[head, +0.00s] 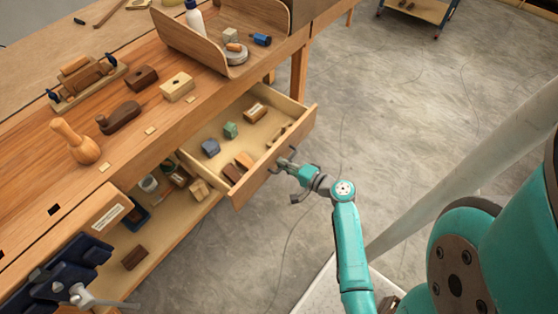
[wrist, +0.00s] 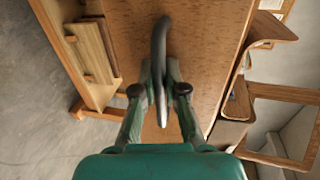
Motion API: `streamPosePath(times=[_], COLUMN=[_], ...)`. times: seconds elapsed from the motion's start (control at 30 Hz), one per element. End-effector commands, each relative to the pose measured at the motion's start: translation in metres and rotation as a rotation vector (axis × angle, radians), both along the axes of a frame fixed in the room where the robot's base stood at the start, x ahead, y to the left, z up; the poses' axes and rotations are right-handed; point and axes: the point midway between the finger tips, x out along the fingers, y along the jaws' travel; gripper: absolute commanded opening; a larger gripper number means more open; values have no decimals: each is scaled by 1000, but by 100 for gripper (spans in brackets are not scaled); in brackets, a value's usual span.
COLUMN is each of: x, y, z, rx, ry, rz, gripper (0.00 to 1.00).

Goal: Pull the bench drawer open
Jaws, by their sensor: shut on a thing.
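The bench drawer (head: 283,132) stands pulled well out from the wooden workbench in the head view. Several small blocks lie inside it, among them a blue one (head: 210,148) and a green one (head: 231,130). My gripper (head: 286,164) is at the drawer's front, shut on its dark handle (head: 279,160). In the wrist view my gripper (wrist: 168,92) has its two fingers on either side of the dark curved handle (wrist: 160,42), with the wooden drawer front (wrist: 205,30) behind it. The fingertips are partly hidden by the handle.
The bench top (head: 150,125) carries a mallet (head: 75,141), wooden planes and a curved wooden tray (head: 175,38) with a bottle. A lower shelf (head: 170,235) holds several items. A blue vise (head: 60,275) is at the lower left.

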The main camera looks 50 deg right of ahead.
Motion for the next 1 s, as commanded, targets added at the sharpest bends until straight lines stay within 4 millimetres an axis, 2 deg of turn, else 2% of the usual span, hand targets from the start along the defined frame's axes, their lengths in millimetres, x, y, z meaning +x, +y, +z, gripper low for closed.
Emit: streamPosePath(times=[0.37,0.4,0.43,0.77,1.0], x=[-1,-1,-1,-3,-27], y=[0,0,0,0,-2], z=[-1,-1,-1,0,5], rx=[0,1,1,1,2], ry=[1,1,1,0,1], rz=[-1,-1,-1,-1,-5], gripper=[0,21,23,23,23])
